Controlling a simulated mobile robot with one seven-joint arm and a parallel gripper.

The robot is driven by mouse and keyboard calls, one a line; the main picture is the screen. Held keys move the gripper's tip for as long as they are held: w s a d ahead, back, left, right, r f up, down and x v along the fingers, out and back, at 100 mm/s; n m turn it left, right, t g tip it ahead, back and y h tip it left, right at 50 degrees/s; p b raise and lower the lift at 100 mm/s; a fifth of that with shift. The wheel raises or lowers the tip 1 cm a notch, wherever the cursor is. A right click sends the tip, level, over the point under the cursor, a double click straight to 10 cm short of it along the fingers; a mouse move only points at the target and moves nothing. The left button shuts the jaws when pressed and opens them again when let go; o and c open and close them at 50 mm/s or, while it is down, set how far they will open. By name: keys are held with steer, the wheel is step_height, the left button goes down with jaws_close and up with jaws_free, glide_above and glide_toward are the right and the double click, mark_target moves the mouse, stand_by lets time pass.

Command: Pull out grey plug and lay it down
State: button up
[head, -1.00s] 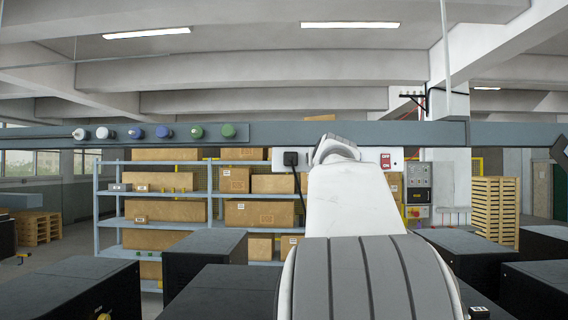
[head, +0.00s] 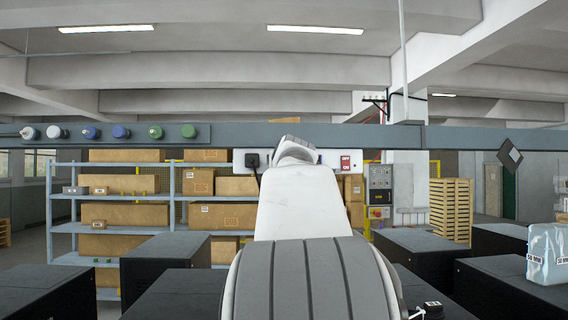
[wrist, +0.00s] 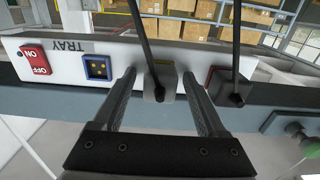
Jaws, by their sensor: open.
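The grey plug (wrist: 158,88) sits at a white panel marked TRAY (wrist: 70,47) in the wrist view, with a dark cord running from it. My gripper (wrist: 158,75) is open, one finger on each side of the plug, with gaps between. I cannot tell whether the fingertips reach fully past it. A black plug (wrist: 232,88) with its own cord is just right of the right finger. In the head view my arm hides the grey plug; the black plug (head: 252,160) shows left of the arm.
A blue socket (wrist: 97,67) and a red OFF/ON switch (wrist: 35,58) are on the panel, left of the fingers. A green knob (wrist: 300,132) is at the right. In the head view, dark boxes (head: 165,250) stand below and a pale blue container (head: 548,255) is at right.

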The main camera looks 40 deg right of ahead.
steer(key=shift+c, duration=0.3)
jaws_close()
stand_by(0.4)
steer(key=shift+s+a, duration=0.1)
steer(key=shift+b+v, duration=0.65)
steer(key=shift+v, duration=2.2)
